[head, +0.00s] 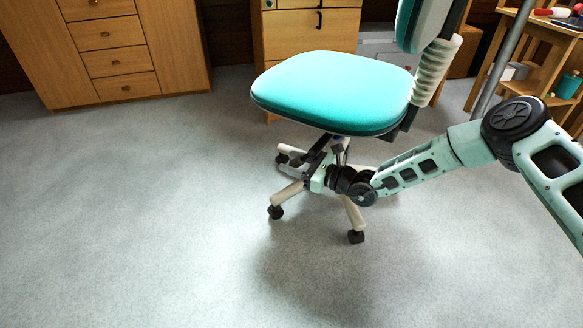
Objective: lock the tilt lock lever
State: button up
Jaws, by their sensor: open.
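An office chair with a teal seat (335,88) stands on a cream base with dark casters in the head view. My arm comes in from the right, and my gripper (321,158) is below the seat, close to the chair's column. The gripper is open, with its dark fingers pointing up toward the seat's underside. I cannot make out the tilt lock lever; the underside is mostly hidden by the seat and my gripper. I cannot tell whether the fingers touch any part of the chair.
A wooden drawer cabinet (125,62) stands at the back left and another (308,36) behind the chair. The ribbed backrest support (437,70) rises at the seat's right. A wooden shelf (535,70) stands at the far right. The carpet at left and front is clear.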

jog(key=shift+w+a, duration=0.2)
jog(key=shift+a, duration=0.2)
jog(key=shift+c, duration=0.3)
grip_shut()
jog(key=shift+a, duration=0.1)
notch_tip(320, 180, up, 6)
jog(key=w+a+n+t+y+b, duration=0.1)
jog(key=a+t+y+b, duration=0.1)
jog(key=y, duration=0.5)
jog(key=shift+f+t+y+b, duration=0.25)
jog(key=shift+t+b, duration=0.25)
jog(key=shift+b, duration=0.8)
jog(key=shift+r, duration=0.1)
